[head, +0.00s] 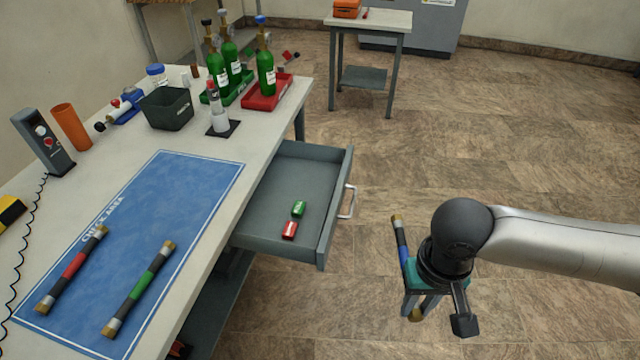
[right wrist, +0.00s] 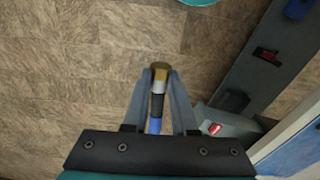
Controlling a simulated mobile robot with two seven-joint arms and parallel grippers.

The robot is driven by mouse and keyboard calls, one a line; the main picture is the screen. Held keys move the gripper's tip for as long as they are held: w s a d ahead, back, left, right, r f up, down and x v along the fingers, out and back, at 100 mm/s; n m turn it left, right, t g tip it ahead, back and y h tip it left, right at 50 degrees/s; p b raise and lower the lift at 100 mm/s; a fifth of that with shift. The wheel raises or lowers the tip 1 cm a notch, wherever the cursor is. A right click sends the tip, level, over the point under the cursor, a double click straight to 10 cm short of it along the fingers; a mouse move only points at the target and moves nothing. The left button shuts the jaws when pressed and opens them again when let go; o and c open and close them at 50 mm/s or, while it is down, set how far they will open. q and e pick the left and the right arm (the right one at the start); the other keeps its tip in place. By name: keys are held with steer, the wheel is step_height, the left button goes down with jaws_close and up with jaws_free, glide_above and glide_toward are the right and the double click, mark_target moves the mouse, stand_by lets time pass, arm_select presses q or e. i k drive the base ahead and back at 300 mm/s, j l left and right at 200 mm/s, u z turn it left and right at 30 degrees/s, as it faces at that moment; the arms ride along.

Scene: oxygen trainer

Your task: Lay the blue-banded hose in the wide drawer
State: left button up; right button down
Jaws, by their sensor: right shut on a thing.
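The blue-banded hose (head: 403,246) is in my right gripper (head: 419,303), held above the floor to the right of the drawer. In the right wrist view the hose (right wrist: 157,100) is between the two fingers, with its brass end and blue band showing. The wide drawer (head: 325,210) is pulled out from the table's right side. A green block and a red block lie in it, and much of its floor is bare. The hose is outside the drawer, apart from it. My left gripper is not in view.
A red-banded hose (head: 72,268) and a green-banded hose (head: 140,288) lie on the blue mat (head: 195,185). The drawer handle (head: 348,201) sticks out toward my right arm. Green bottles (head: 266,72) stand in trays at the table's far end. Open floor lies right of the drawer.

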mark_target(287, 199)
steer(key=i+l+z, duration=1)
steer(key=i, duration=0.3)
steer(key=i+u, duration=0.4)
steer(key=i+l+u, duration=0.1)
steer(key=i+u, duration=0.3)
steer(key=i+l+u, duration=0.15)
steer(key=u, duration=0.3)
steer(key=i+u, duration=0.15)
steer(key=u, duration=0.35)
steer(key=i+l+u, duration=0.15)
steer(key=u, duration=0.35)
steer(key=i+l+u, duration=0.15)
steer(key=u, duration=0.7)
steer(key=i+l+u, duration=0.1)
steer(key=u, duration=0.25)
steer(key=l+u, duration=0.1)
steer(key=u, duration=0.3)
steer(key=i+l+u, duration=0.1)
steer(key=u, duration=0.25)
steer(key=i+l+u, duration=0.15)
steer(key=u, duration=0.25)
steer(key=i+l+u, duration=0.1)
steer(key=u, duration=0.35)
steer(key=l+u, duration=0.4)
steer(key=i+l+u, duration=0.1)
steer(key=l+u, duration=0.15)
steer(key=u, duration=0.2)
